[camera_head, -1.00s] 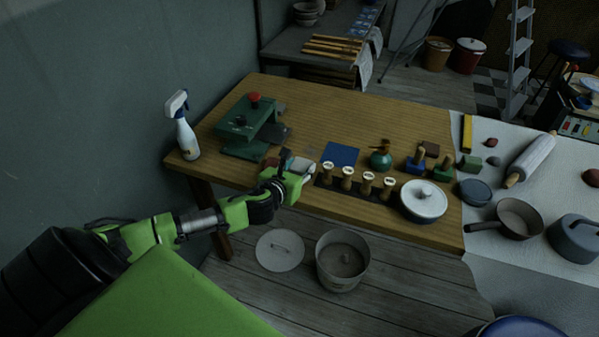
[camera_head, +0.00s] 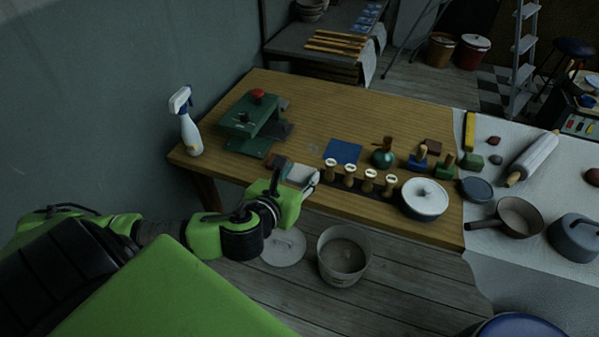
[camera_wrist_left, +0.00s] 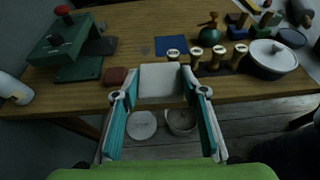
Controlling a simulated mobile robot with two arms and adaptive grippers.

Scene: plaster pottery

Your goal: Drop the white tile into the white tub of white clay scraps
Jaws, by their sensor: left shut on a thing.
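The white tile (camera_head: 302,174) is a pale flat square held in my left gripper (camera_head: 295,178). In the left wrist view the tile (camera_wrist_left: 161,80) spans the space between the two fingertips (camera_wrist_left: 161,93), in front of the table's near edge in the picture. The white tub (camera_head: 344,262) stands open on the floor, below and a little right of my left gripper. Its inside looks greyish, and the scraps are hard to make out. The tub (camera_wrist_left: 182,121) also shows between the fingers in the left wrist view. My right gripper is out of view.
A round lid (camera_head: 284,247) lies on the floor left of the tub. The wooden table (camera_head: 230,175) holds a green press (camera_head: 250,122), a spray bottle (camera_head: 187,130), a row of stamps (camera_head: 350,176) and a lidded white pot (camera_head: 424,199) near its front edge.

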